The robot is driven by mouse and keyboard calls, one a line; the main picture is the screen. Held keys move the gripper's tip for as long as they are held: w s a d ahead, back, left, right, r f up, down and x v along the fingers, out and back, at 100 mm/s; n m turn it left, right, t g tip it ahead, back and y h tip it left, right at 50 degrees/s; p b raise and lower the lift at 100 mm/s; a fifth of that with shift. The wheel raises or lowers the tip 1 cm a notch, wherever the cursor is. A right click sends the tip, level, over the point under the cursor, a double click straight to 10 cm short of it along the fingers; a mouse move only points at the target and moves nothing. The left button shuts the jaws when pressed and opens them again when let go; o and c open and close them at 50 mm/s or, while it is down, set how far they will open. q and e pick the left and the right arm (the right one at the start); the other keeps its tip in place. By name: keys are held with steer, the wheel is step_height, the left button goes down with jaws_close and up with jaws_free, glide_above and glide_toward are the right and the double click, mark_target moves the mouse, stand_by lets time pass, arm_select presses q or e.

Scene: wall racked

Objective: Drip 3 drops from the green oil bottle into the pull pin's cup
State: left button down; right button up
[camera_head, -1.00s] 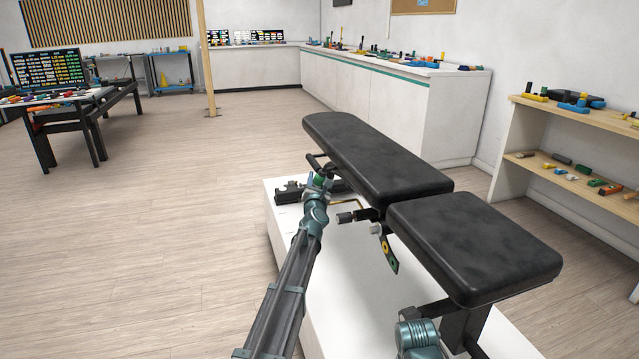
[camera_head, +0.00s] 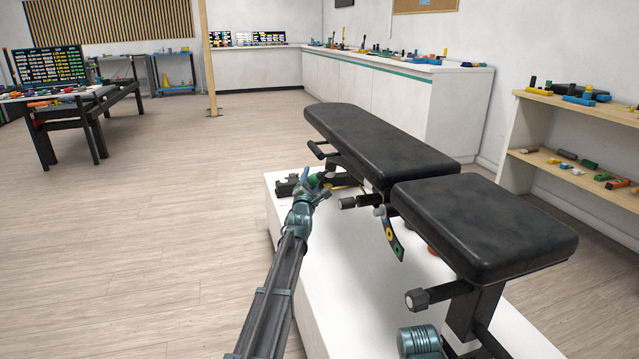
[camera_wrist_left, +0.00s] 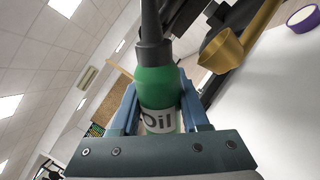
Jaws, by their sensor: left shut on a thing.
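My left gripper (camera_head: 318,187) is at the near-left side of the black bench. It is shut on the green oil bottle (camera_wrist_left: 155,84), which has a dark cap and nozzle and an "Oil" label. In the head view the bottle (camera_head: 313,180) is a small green patch, partly hidden by the gripper. In the left wrist view a gold cup (camera_wrist_left: 222,52) with a handle, apparently the pull pin's cup, is right of the bottle's neck, apart from it in the picture. I see no drop. My right gripper does not show.
The padded bench (camera_head: 380,145) overhangs a white platform (camera_head: 345,290). A purple-rimmed round thing (camera_wrist_left: 304,18) shows in the wrist view. Open floor (camera_head: 150,240) is to the left.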

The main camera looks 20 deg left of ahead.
arm_select(q)
steer(key=shift+s+f+b, duration=0.2)
steer(key=shift+f+b, duration=0.05)
steer(key=shift+b, duration=0.05)
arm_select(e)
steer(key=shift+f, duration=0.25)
arm_select(q)
steer(key=shift+a+r+m+t+h+p, duration=0.1)
steer(key=shift+a+r+m+h+p, duration=0.25)
steer(key=shift+m, duration=0.45)
steer(key=shift+r+m+t+h+p, duration=0.1)
steer(key=shift+r+m+p, duration=0.1)
steer(key=shift+r+m, duration=0.45)
steer(key=shift+a+r+m+t+h+p, duration=0.1)
steer(key=shift+a+r+m+h+p, duration=0.15)
steer(key=shift+m, duration=0.7)
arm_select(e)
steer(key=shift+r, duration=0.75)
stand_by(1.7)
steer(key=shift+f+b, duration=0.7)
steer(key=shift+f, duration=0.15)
arm_select(q)
steer(key=f+n, duration=0.1)
steer(key=n, duration=0.1)
steer(key=d+f+n+y, duration=0.1)
steer(key=f+n, duration=0.1)
steer(key=n, duration=0.1)
steer(key=shift+d+g+y, duration=0.2)
steer(key=shift+g+y, duration=0.1)
steer(key=shift+g, duration=0.1)
